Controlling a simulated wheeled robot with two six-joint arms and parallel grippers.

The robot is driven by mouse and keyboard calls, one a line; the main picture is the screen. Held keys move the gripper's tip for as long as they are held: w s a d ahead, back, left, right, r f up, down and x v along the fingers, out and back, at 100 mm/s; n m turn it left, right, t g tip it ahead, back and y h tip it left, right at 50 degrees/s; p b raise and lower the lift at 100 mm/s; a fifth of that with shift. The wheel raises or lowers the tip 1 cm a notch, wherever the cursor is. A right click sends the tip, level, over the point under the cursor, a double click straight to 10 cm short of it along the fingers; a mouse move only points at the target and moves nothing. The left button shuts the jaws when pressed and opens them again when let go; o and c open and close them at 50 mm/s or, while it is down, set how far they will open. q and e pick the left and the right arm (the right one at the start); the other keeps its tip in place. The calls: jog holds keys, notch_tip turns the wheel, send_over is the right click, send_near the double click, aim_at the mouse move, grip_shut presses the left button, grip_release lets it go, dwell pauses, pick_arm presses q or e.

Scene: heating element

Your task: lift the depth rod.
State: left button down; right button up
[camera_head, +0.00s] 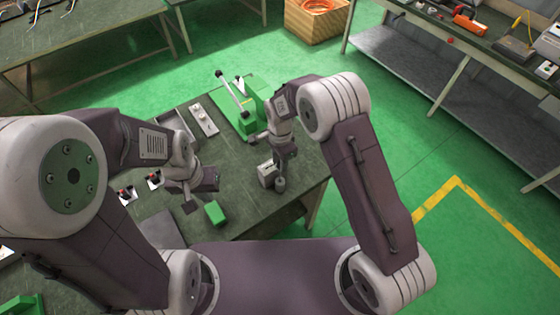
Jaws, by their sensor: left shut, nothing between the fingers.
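A green bench machine (257,98) stands at the far side of the dark work table (250,215). A pale slanted bar (229,90) with dark ends rises from its left side; I cannot tell whether this is the depth rod. My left gripper (202,198) is shut and empty above the table, just behind a small green block (216,213). My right gripper (281,180) points down in front of the machine, beside a small white box (267,174). Its fingertips are too small to tell whether they are open or hold anything.
A grey plate with switches (204,120) lies left of the machine. Small red-and-black parts (125,194) sit on the table's left side. A wooden crate (315,20) stands on the green floor behind. Another bench (430,60) runs along the right, with open floor between.

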notch_tip(320, 180, up, 9)
jog(key=b, duration=0.2)
dwell(0.4)
